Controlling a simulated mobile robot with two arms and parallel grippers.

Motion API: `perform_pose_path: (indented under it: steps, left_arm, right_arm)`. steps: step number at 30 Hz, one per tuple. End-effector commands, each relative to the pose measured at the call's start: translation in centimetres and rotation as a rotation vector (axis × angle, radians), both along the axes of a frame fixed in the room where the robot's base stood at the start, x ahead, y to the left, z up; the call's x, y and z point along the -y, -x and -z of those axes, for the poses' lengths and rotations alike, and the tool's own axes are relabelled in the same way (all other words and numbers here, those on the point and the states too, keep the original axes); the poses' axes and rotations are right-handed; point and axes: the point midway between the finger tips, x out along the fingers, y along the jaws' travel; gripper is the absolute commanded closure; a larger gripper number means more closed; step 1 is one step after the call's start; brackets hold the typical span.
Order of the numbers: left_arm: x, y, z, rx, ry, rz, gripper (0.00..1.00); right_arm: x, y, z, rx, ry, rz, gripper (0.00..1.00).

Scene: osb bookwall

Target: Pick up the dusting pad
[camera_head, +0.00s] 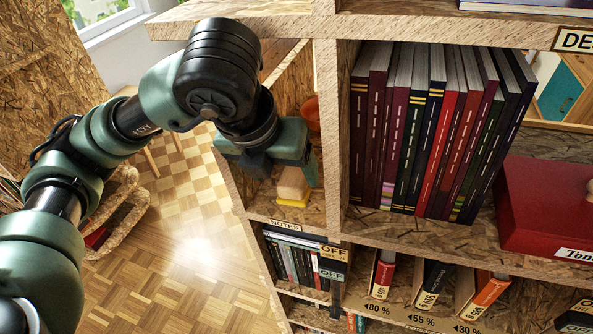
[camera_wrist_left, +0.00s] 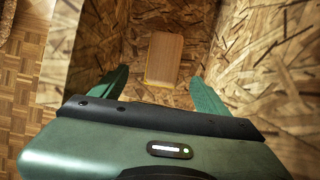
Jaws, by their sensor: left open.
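The dusting pad (camera_head: 293,186) is a block with a tan wood-like top and a yellow lower edge. It sits on an OSB shelf in the narrow compartment left of the tall books. It also shows in the left wrist view (camera_wrist_left: 164,58), ahead of the fingers. My left gripper (camera_head: 283,168) is at the front of that compartment, just above and before the pad. Its green fingers are spread wide and empty, with the pad lying between their lines in the left wrist view (camera_wrist_left: 158,86). The gripper partly covers the pad in the head view. My right gripper is not in view.
Compartment walls stand close on both sides. An orange rounded object (camera_head: 311,112) is behind the gripper. Tall books (camera_head: 430,130) fill the compartment to the right, with a red box (camera_head: 545,205) beyond. Folders (camera_head: 295,260) stand below. Parquet floor (camera_head: 185,240) is open at left.

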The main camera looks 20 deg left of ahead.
Motion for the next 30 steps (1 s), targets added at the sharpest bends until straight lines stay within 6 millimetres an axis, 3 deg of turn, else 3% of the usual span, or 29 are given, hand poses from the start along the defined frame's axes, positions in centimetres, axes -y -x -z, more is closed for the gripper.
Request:
perform_pose_path:
  steps: [7, 15, 24, 26, 30]
  left_arm:
    - [0.4, -2.0, -0.2, -0.001, 0.000, -0.001, 0.25]
    - [0.8, -3.4, 3.9, -0.003, 0.000, 0.000, 0.25]
    - [0.9, -3.7, 4.6, 0.001, 0.000, 0.001, 0.25]
    - [0.9, -3.7, 4.6, 0.001, 0.000, 0.001, 0.36]
    - [0.9, -3.7, 4.6, 0.001, 0.000, 0.001, 0.75]
  right_arm:
    - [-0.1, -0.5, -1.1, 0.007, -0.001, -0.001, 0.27]
    - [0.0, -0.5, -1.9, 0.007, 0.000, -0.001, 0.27]
    - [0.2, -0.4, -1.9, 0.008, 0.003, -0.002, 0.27]
    - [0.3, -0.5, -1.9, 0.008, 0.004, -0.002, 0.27]
    - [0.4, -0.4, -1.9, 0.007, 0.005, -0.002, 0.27]
